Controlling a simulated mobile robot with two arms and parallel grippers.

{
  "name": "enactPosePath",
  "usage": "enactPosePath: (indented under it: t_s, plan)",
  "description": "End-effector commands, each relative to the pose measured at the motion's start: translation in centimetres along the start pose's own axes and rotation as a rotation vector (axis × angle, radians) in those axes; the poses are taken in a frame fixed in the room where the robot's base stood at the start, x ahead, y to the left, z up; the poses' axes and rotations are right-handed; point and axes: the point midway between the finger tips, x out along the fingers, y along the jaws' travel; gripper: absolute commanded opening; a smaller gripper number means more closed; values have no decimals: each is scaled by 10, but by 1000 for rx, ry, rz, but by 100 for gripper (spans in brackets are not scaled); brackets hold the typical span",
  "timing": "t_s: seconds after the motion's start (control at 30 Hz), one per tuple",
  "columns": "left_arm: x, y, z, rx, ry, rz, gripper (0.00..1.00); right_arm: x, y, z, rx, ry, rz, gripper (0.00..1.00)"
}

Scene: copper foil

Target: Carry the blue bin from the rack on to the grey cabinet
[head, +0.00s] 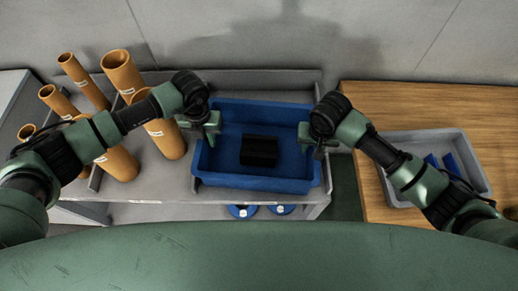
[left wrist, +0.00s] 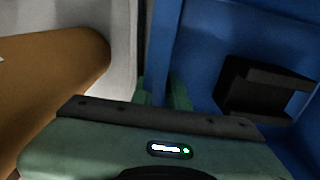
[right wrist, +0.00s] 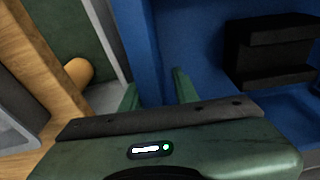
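The blue bin (head: 213,165) sits on the grey rack (head: 165,190), with a black block-like object (head: 258,150) inside it. My left gripper (head: 212,125) is at the bin's left wall; in the left wrist view its fingers (left wrist: 160,92) stand close on both sides of the wall and look shut on it. My right gripper (head: 308,135) is at the right wall; in the right wrist view its fingers (right wrist: 155,92) straddle the wall with a visible gap, so it looks open. A pale grey surface, possibly the cabinet (head: 12,90), shows at the far left edge.
Several orange tubes (head: 122,72) stand on the rack left of the bin, near my left arm. A wooden table (head: 400,100) with a grey tray (head: 440,140) is at the right. Blue round items (head: 242,211) lie on a lower shelf. A grey wall is behind.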

Motion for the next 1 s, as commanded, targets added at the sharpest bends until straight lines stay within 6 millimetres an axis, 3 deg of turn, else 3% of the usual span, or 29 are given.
enactPosePath:
  t_s: [0.33, 0.37, 0.4, 0.47, 1.0]
  plan:
    - [5, 0, 0, 0, 0, 0, 15, 5, 0, 0, -1, 0, 0, 30]
    - [5, 0, 0, 0, 0, 0, 13, 5, 0, 0, -1, 0, 0, 27]
    - [5, 0, 0, 0, 0, 0, 2, 5, 0, 0, -1, 0, 0, 16]
    - [5, 0, 0, 0, 0, 0, 0, 4, 0, 0, -1, 0, 0, 0]
    - [4, 0, 0, -1, 0, 0, 0, 4, 0, 0, -1, 1, 0, 0]
